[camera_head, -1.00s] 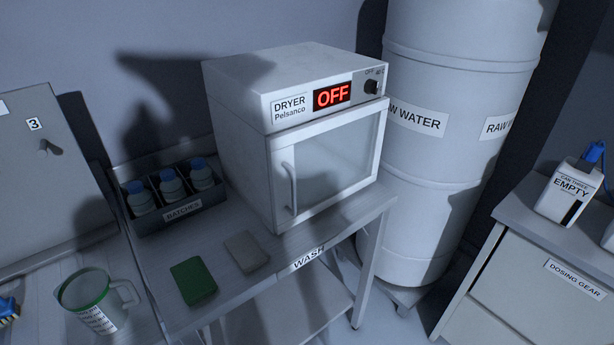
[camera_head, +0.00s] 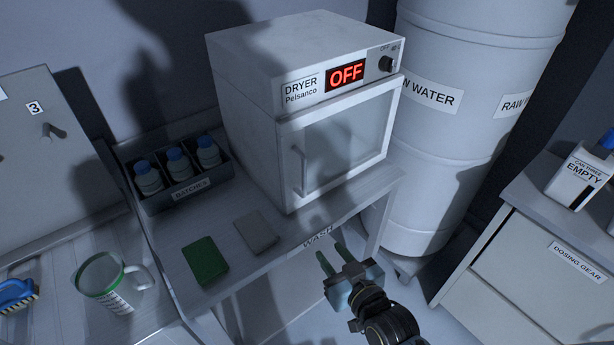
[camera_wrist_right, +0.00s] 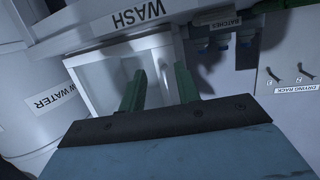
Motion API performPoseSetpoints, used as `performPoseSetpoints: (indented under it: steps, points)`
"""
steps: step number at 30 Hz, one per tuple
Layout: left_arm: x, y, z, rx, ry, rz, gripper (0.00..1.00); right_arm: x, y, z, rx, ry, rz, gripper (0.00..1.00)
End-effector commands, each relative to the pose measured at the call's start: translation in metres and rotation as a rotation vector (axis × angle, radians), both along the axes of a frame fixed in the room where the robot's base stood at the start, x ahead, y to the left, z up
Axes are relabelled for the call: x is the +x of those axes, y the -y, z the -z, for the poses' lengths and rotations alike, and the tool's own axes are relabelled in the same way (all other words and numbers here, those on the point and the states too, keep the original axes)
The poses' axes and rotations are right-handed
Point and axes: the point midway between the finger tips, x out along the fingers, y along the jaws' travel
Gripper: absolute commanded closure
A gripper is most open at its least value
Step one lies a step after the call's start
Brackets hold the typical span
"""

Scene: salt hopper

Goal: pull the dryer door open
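The dryer (camera_head: 290,60) is a white box on the wash table, its red display reading OFF. Its glass-fronted door (camera_head: 345,140) looks closed, with a vertical handle (camera_head: 300,170) on the left side. My right gripper (camera_head: 331,256) is in front of the table edge, below and in front of the door, apart from the handle. Its two green fingers are spread with nothing between them. In the right wrist view the open fingers (camera_wrist_right: 160,90) point toward the table and the white dryer front. My left gripper is not in view.
The table (camera_head: 225,285) holds a batches rack (camera_head: 190,200) with blue-capped bottles, a green sponge (camera_head: 205,261) and a grey pad (camera_head: 256,231). A mug (camera_head: 112,283) stands at left. The raw water tank (camera_head: 450,150) is close on the dryer's right. A dosing gear cabinet (camera_head: 550,260) stands at far right.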

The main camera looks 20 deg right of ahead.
Motion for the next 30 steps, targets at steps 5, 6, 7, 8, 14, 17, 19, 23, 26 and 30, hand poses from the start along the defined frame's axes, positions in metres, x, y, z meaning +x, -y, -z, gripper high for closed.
performPoseSetpoints:
  steps: [5,6,7,8,14,17,19,23,26,30]
  points:
    - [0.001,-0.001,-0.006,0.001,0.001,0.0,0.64,0.007,0.003,-0.088,0.026,0.173,0.014,0.67]
    - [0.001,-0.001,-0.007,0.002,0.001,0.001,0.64,0.007,0.003,-0.098,0.03,0.193,0.015,0.67]
    - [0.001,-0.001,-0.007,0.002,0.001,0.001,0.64,0.007,0.004,-0.104,0.031,0.205,0.016,0.67]
    - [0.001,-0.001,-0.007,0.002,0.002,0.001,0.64,0.008,0.004,-0.108,0.032,0.213,0.017,0.67]
    - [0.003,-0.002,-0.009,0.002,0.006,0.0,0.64,0.024,0.002,-0.114,0.034,0.227,0.017,0.67]
    - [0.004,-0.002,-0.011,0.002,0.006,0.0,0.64,0.042,-0.001,-0.114,0.035,0.226,0.018,0.67]
    - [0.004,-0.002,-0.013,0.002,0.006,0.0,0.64,0.056,-0.003,-0.114,0.035,0.226,0.018,0.67]
    - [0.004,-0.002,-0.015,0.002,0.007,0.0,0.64,0.083,-0.007,-0.114,0.035,0.226,0.018,0.67]
    - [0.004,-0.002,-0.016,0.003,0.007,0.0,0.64,0.102,-0.01,-0.114,0.035,0.225,0.018,0.67]
    - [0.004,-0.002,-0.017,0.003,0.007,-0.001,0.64,0.122,-0.013,-0.113,0.034,0.223,0.018,0.67]
